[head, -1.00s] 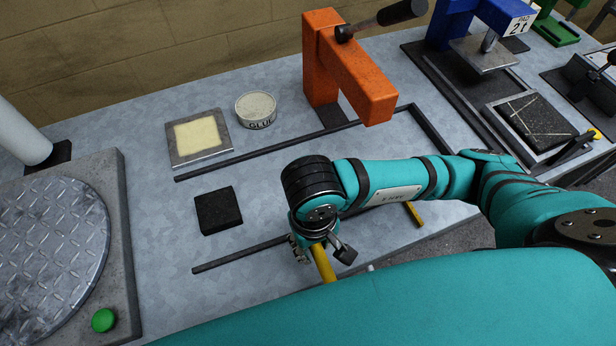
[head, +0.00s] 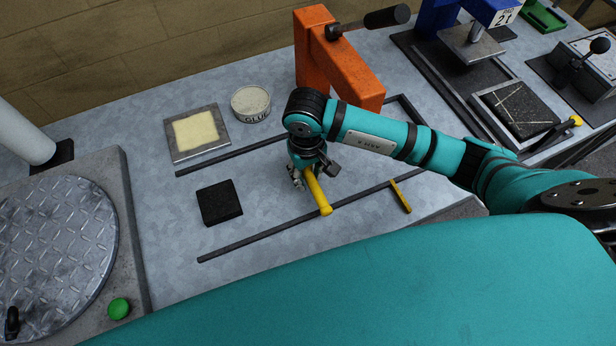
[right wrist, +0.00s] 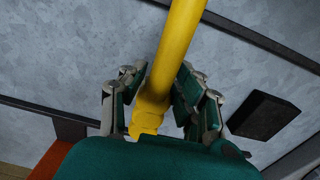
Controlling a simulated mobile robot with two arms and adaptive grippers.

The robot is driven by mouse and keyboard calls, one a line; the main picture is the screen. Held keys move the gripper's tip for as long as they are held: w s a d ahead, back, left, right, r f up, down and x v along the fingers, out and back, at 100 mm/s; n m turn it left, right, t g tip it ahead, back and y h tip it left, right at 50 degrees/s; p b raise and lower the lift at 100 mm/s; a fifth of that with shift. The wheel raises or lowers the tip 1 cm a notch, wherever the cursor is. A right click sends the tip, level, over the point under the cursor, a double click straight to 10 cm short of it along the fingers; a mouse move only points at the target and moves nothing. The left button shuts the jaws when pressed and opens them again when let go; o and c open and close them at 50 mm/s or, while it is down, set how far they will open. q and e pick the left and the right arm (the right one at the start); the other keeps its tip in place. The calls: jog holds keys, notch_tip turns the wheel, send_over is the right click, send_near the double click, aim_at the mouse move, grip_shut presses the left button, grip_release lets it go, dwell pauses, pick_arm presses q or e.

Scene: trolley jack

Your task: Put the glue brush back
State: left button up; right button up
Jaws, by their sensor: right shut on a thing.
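My right gripper (head: 309,178) is shut on a yellow rod-like handle, which I take to be the glue brush (head: 319,196). In the right wrist view the glue brush (right wrist: 176,50) passes between the fingers (right wrist: 160,105), thicker at its lower end; I see no bristles. In the head view it slants over the middle of the bench, its near end over the front dark rail. I cannot tell its height above the bench. The glue tin (head: 251,104), lettered GLUE, stands behind and left of the gripper. My left gripper is not in view.
A black block (head: 219,203) lies left of the gripper. A framed cream pad (head: 195,133) sits beside the tin. An orange press (head: 345,65) stands behind. A flat yellow bar (head: 400,195) lies at right. Dark rails (head: 290,230) cross the bench.

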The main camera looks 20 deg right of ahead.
aim_at(308, 182)
notch_tip(308, 182, down, 3)
jog(key=shift+s+r+p, duration=0.1)
jog(key=shift+r+p, duration=0.1)
jog(key=shift+p, duration=0.3)
jog(key=shift+f, duration=0.4)
jog(key=shift+f, duration=0.15)
jog(key=o, duration=1.1)
